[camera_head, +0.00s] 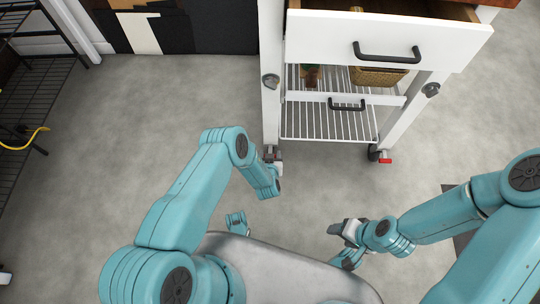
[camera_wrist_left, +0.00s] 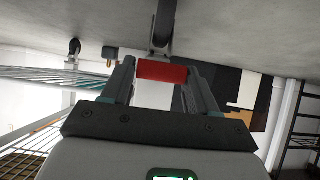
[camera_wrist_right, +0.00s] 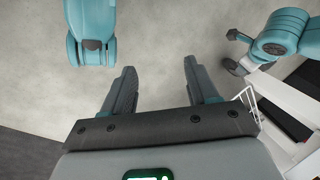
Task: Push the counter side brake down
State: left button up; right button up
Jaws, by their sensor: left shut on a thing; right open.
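The white counter (camera_head: 375,35) stands on casters. Its front left caster is mostly hidden behind my left gripper (camera_head: 273,156) in the head view. In the left wrist view, the red brake (camera_wrist_left: 162,72) of that caster lies between the fingers of my left gripper (camera_wrist_left: 160,80), which is shut on it. The grey wheel (camera_wrist_left: 163,28) shows just beyond the brake. The front right caster has its own red brake (camera_head: 385,158), apart from both grippers. My right gripper (camera_wrist_right: 160,78) is open and empty above the floor; it also shows in the head view (camera_head: 340,229).
The counter's upper drawer (camera_head: 375,40) stands open, with a black handle. A wicker basket (camera_head: 378,76) sits on the wire shelf (camera_head: 320,123) level below it. A black wire rack (camera_head: 35,100) with a yellow item stands at the left. The grey floor between is clear.

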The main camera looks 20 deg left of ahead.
pick_arm(q)
jog(key=o, duration=1)
jog(key=p+v, duration=0.7)
jog(key=v, duration=0.9)
jog(key=shift+s+r, duration=0.1)
pick_arm(e)
notch_tip(320, 180, up, 6)
jog(key=s+a, duration=0.1)
jog(key=shift+s+r+n+g, duration=0.15)
jog(key=shift+n+g, duration=0.15)
jog(key=shift+a, duration=0.1)
